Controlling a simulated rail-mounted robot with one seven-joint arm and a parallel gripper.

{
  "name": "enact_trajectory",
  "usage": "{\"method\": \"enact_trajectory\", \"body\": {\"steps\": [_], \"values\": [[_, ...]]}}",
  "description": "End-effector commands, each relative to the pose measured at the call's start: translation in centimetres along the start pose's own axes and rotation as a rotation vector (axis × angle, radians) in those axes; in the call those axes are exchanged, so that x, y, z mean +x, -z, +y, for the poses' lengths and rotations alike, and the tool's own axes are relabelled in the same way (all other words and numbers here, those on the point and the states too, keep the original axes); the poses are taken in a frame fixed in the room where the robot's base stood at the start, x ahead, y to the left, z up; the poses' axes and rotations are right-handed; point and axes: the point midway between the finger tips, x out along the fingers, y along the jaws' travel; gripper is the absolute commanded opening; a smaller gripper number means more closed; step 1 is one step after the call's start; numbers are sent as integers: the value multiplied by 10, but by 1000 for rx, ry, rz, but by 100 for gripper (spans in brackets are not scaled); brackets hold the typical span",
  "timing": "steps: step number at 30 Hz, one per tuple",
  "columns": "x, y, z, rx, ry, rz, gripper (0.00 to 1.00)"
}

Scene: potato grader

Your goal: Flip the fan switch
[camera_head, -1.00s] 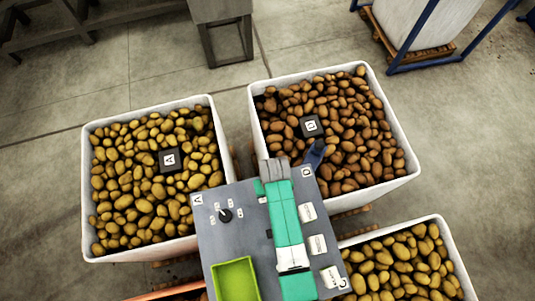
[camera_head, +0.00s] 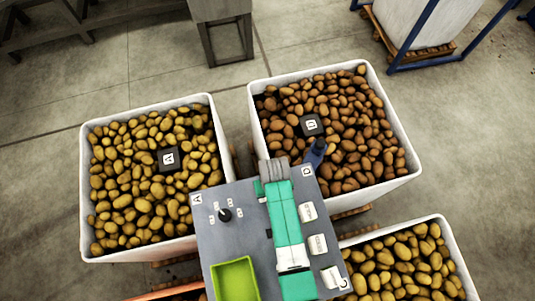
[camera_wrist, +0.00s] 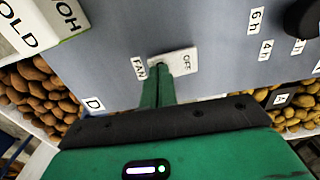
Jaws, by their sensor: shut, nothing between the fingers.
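The grey control panel (camera_head: 240,225) stands among the potato crates. In the wrist view, the fan switch plate (camera_wrist: 188,60) is white, with a "FAN" label (camera_wrist: 138,68) beside it and "OFF" printed on it. My gripper (camera_wrist: 160,68) is shut and empty. Its green fingers reach to the left part of the plate and cover it there, so any lever under them is hidden. I cannot tell whether the tips touch it. In the head view, my gripper (camera_head: 273,172) is over the panel's far edge, and my arm hides the switch.
A black dial (camera_head: 225,215) and a lime-green tray (camera_head: 236,278) are on the panel's left side. Several white labelled blocks (camera_head: 317,244) line its right side. Crates of potatoes (camera_head: 205,102) surround the panel. A dark blue part (camera_head: 317,152) sticks up behind its right corner.

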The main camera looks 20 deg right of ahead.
Motion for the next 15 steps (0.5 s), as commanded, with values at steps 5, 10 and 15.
{"method": "enact_trajectory", "body": {"steps": [5,10,15], "values": [[3,0,0,0,0,0,0],[2,0,0,0,0,0,0],[-11,0,0,0,0,0,0]]}}
